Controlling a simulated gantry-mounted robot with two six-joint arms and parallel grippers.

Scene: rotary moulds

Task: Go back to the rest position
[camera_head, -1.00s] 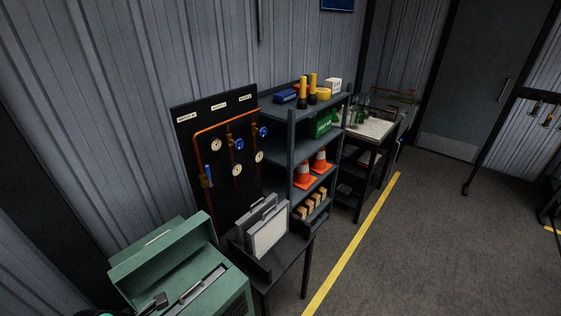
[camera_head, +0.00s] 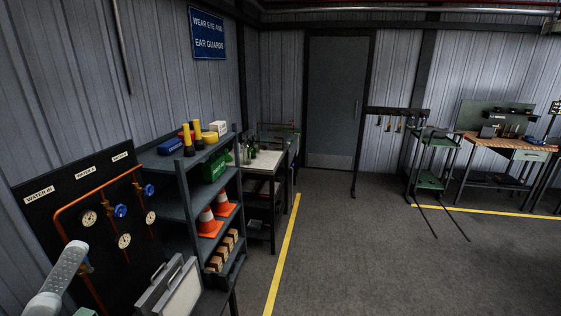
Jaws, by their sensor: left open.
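Part of my left gripper (camera_head: 60,278), pale grey with a dotted pad, shows at the lower left edge in front of the pipe board. It is open, and I see nothing held in it. Most of it and its arm are outside the picture. My right gripper is not in view.
A black board (camera_head: 75,185) with copper pipes and gauges stands at the left. Beside it is a grey shelf unit (camera_head: 190,170) with traffic cones (camera_head: 208,222). A yellow floor line (camera_head: 283,255) runs towards a grey door (camera_head: 335,100). The floor (camera_head: 370,260) right of it is clear.

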